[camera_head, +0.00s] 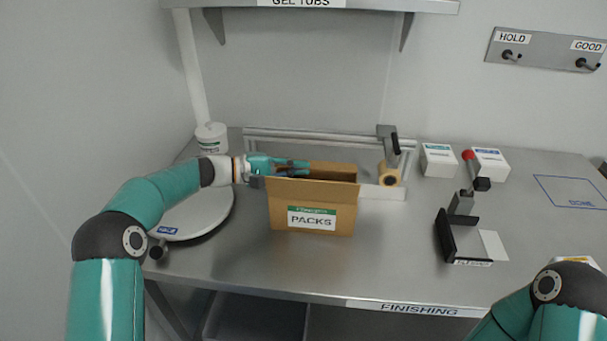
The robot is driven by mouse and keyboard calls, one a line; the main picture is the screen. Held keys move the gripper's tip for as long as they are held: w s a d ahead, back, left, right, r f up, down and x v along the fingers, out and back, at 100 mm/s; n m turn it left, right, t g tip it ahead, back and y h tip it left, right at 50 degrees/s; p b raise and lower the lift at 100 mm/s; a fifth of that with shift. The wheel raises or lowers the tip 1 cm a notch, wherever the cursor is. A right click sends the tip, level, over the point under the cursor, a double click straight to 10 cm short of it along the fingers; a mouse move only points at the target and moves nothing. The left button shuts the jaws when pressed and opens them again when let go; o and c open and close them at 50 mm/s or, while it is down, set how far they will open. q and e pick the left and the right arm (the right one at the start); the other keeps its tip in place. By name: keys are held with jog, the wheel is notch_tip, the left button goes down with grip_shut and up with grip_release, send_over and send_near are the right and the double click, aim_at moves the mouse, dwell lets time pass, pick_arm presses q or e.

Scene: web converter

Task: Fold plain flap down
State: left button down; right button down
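A brown cardboard box (312,222) labelled PACKS stands on the metal table, left of the middle. Its top looks open, with a side panel or flap (333,171) upright at the back right. Which flap is the plain one I cannot tell. My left gripper (300,168) is at the box's upper left rear edge, its fingers over the top opening. Whether its fingers are apart or touch a flap is too small to tell. My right arm shows only at the lower right corner; its gripper is outside the picture.
A round white turntable (198,214) lies left of the box under my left arm. A tape dispenser (389,172) stands behind right. A black fixture (447,238) with a red-knobbed lever and white cartons (438,160) are further right. The table front centre is clear.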

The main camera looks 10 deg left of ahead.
pick_arm(q)
jog(key=shift+f, duration=0.1)
jog(key=c, duration=1.4)
grip_release()
jog(key=shift+o, duration=0.2)
jog(key=v, duration=1.2)
